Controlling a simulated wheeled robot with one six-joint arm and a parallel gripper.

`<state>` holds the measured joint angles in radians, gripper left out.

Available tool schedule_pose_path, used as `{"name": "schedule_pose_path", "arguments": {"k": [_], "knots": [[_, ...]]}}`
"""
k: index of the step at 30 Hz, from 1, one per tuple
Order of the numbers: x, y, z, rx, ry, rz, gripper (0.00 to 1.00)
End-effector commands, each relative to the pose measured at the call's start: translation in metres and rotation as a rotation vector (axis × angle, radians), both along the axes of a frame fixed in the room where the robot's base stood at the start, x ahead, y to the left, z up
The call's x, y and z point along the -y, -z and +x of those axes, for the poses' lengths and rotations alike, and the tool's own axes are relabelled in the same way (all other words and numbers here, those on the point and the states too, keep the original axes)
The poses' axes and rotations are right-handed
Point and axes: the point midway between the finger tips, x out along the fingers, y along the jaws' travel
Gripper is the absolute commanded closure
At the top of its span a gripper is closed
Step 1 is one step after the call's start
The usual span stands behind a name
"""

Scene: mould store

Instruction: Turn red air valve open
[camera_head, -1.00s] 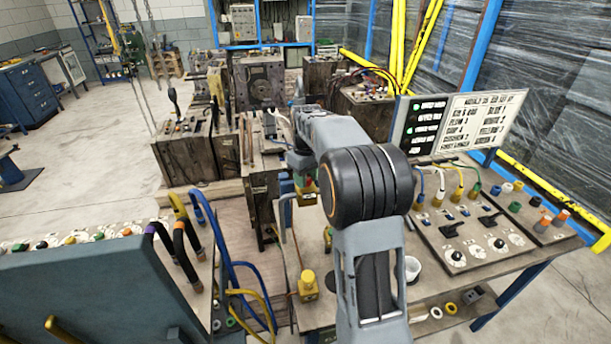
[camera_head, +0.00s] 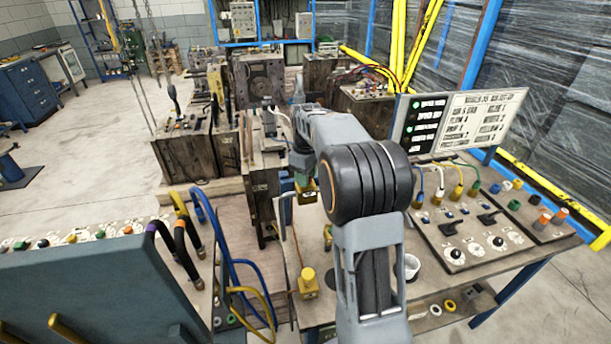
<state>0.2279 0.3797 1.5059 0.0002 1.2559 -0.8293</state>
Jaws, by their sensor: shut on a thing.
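My grey arm rises from the bottom centre, bends at a thick black-banded joint, and reaches away to the left over the bench among the mould blocks. Its far end is beside a tall dark mould block (camera_head: 262,185). My gripper's fingers cannot be made out; the arm and its wrist hide them. I see no red air valve; it may be hidden behind the arm.
A bench (camera_head: 325,312) at the right carries a yellow knob block (camera_head: 308,284), a white cup (camera_head: 411,266), a switch panel (camera_head: 455,240) and a sign board (camera_head: 478,122). A dark panel (camera_head: 85,290) with hoses is at lower left.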

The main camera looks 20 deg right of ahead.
Motion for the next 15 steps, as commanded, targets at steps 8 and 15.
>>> {"name": "schedule_pose_path", "arguments": {"k": [8, 15], "knots": [[0.0001, -0.0006, 0.0003, 0.001, 0.000, 0.000, 0.46], [0.0002, -0.0003, 0.0000, 0.001, 0.001, -0.001, 0.38]]}}
